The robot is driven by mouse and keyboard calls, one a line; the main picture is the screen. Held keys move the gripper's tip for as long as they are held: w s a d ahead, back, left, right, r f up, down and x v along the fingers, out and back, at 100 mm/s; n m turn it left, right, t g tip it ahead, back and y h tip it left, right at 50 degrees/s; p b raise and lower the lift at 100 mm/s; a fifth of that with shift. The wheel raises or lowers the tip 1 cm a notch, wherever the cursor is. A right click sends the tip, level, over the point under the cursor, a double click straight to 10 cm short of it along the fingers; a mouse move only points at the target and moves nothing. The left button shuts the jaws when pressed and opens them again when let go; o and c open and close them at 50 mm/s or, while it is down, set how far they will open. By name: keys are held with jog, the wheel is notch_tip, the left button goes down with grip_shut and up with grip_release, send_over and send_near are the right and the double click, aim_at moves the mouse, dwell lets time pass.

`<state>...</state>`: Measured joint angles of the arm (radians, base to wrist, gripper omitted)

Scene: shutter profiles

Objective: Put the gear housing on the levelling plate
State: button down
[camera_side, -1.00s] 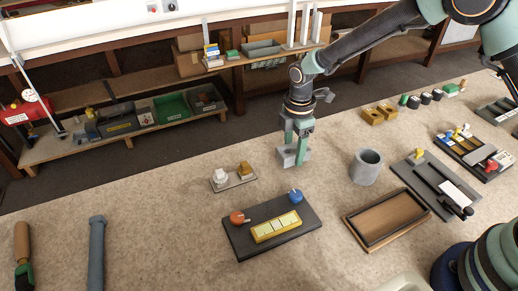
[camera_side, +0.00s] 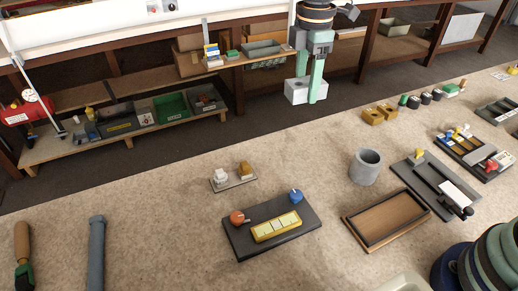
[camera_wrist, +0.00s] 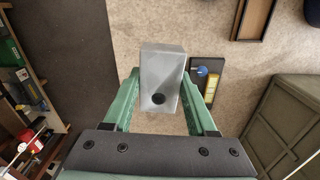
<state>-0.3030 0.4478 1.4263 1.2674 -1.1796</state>
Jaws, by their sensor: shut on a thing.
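A light grey block with a dark round hole, which looks like the gear housing (camera_side: 296,91), is between the green fingers of my gripper (camera_side: 310,92). My gripper is shut on it and holds it raised, well clear of the bench. In the wrist view the housing (camera_wrist: 162,65) sits between both fingers, its hole facing the camera. A dark flat plate (camera_side: 292,238) carries an orange knob, a blue knob and a yellow strip. Whether this is the levelling plate, I cannot tell.
A small plate with a white and a brass piece (camera_side: 233,183) lies behind the dark plate. A grey cup (camera_side: 365,167) and a wood-floored tray (camera_side: 389,217) stand to the right. Brass blocks (camera_side: 379,114) lie farther back.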

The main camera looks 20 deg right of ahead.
jog(key=s+d+r+m, duration=0.1)
jog(key=s+d+m, duration=0.3)
jog(key=d+m, duration=0.35)
jog(key=s+d+r+m, duration=0.1)
jog(key=s+d+m, duration=0.4)
jog(key=m, duration=0.4)
jog(key=n, duration=1.6)
send_over(292, 163)
jog(key=d, duration=0.1)
jog(key=shift+s+f, duration=0.1)
jog(key=shift+f, duration=0.85)
jog(key=shift+a+f+n, duration=0.1)
jog(key=shift+a+n, duration=0.35)
jog(key=shift+n, duration=0.3)
jog(key=f, duration=1.9)
jog(key=shift+w+f, duration=0.2)
jog(key=shift+f, duration=0.15)
jog(key=shift+f, duration=0.15)
